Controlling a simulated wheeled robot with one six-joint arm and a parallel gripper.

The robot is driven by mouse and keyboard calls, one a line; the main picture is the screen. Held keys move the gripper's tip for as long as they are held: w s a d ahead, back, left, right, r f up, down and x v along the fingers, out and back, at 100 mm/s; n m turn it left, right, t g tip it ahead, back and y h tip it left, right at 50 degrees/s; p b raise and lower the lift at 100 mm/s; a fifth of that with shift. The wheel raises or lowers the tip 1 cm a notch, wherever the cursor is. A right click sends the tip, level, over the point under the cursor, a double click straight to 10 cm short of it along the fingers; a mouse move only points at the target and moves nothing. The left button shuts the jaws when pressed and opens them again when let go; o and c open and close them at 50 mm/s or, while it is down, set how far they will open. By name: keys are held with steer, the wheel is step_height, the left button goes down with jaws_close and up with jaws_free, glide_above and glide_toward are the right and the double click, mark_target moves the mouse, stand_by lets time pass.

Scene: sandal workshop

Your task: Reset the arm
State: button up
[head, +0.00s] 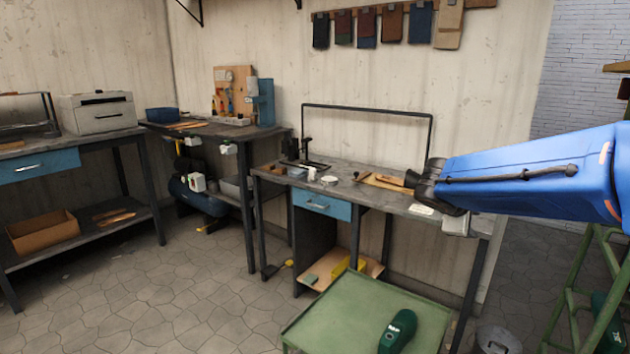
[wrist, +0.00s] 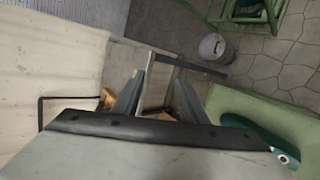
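My arm reaches in from the right of the head view as a blue link with a black wrist joint. My gripper (head: 455,222) hangs below that joint, above the right end of the middle workbench (head: 400,200); its fingers are not clear there. In the wrist view my gripper (wrist: 162,82) shows two grey fingers standing apart with a gap between them. I see nothing held in the gap.
A green cart (head: 335,315) with a dark green object (head: 398,332) stands in front of the bench. A grey bin (head: 497,340) and a green ladder-like frame (head: 590,280) are at the right. Tiled floor (head: 190,290) is open at the left.

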steer(key=s+a+f+m+y, duration=0.2)
steer(key=s+a+f+m, duration=0.1)
steer(key=s, duration=0.7)
steer(key=s+a+f+m+g+y, duration=0.1)
steer(key=s+a+f+m+y, duration=0.2)
steer(key=s, duration=0.7)
steer(key=s+a+f+m+g+y, duration=0.1)
steer(key=s+a+f+m+y, duration=0.2)
steer(key=s, duration=0.8)
step_height(320, 180, down, 2)
steer(key=shift+a+f+m, duration=0.1)
steer(key=shift+a+m, duration=0.85)
steer(key=shift+m, duration=0.05)
